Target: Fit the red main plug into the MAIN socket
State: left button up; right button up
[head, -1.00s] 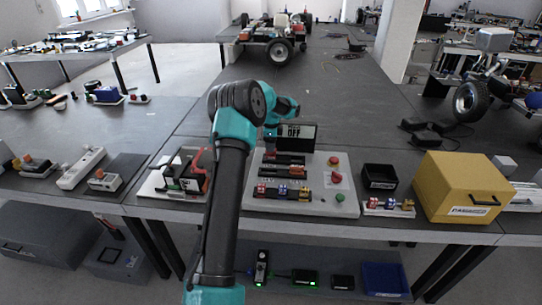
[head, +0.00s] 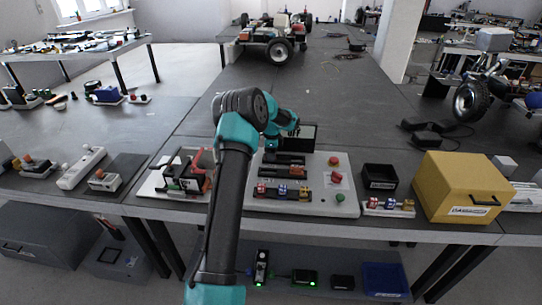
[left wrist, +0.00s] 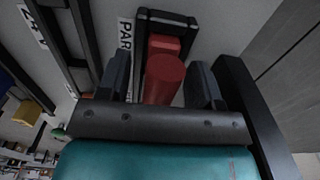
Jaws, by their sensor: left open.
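The red main plug (left wrist: 164,78) shows in the left wrist view as a red cylinder with a red block behind it, in a dark frame beside a label that starts "PAR". My left gripper (left wrist: 160,82) is open, with one dark finger on each side of the plug; I cannot tell if either touches it. In the head view my left gripper (head: 290,134) is over the back of the light grey panel (head: 320,200), in front of its display (head: 308,132). I cannot make out the MAIN socket's label. My right gripper is not in view.
The panel has dark rails, coloured modules (head: 283,191) and red and green buttons. A black bin (head: 380,178) and a yellow box (head: 460,186) stand to its right. A board with a dark device (head: 180,172) stands to its left.

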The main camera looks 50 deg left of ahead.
pick_arm(q)
jog(key=shift+c, duration=0.3)
jog(key=c, duration=1)
jog(key=shift+o, duration=0.2)
jog(key=shift+r, duration=0.15)
jog(key=shift+r, duration=1.4)
jog(key=shift+d+r, duration=0.1)
jog(key=shift+r, duration=0.2)
jog(key=s+d, duration=0.3)
jog(key=d, duration=0.1)
jog(key=s+d+r, duration=0.1)
jog(key=s+d, duration=0.6)
jog(key=shift+s+d+r, duration=0.15)
jog(key=shift+s+d, duration=0.15)
jog(key=shift+d, duration=0.1)
